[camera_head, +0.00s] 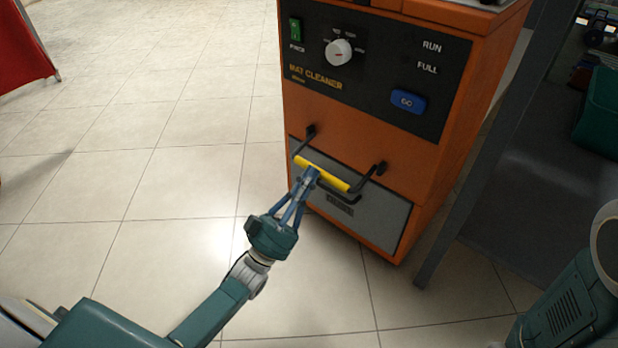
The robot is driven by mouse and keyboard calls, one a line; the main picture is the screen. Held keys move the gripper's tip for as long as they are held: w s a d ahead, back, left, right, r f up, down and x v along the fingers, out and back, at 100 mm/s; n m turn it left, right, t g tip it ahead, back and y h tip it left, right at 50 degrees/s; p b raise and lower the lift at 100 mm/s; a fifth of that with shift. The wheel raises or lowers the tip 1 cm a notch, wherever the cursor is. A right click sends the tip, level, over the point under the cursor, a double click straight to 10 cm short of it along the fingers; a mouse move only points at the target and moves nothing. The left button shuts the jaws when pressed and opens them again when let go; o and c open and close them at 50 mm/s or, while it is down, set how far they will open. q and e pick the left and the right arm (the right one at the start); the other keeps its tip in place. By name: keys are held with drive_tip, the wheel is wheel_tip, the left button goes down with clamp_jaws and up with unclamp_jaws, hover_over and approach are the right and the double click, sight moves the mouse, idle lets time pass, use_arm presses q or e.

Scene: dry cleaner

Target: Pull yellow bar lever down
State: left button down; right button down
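The yellow bar lever (333,181) is a yellow grip between two black arms on the grey front panel (378,218) of the orange mat cleaner (375,125). It stands out from the panel, low on the machine. My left gripper (311,174) reaches up to the bar from the lower left. Its blue fingers come close together at the bar, left of its middle, and appear shut on it. The fingertips cover a short stretch of the bar, so the exact contact is partly hidden. My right gripper is not in view.
Above the lever are a green switch (295,29), a white knob (338,52) and a blue button (408,101). A dark grey post (490,150) stands close to the machine's right side. The tiled floor (150,170) to the left is clear.

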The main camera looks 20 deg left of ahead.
use_arm(q)
drive_tip(key=shift+f, duration=0.1)
drive_tip(key=v, duration=1.2)
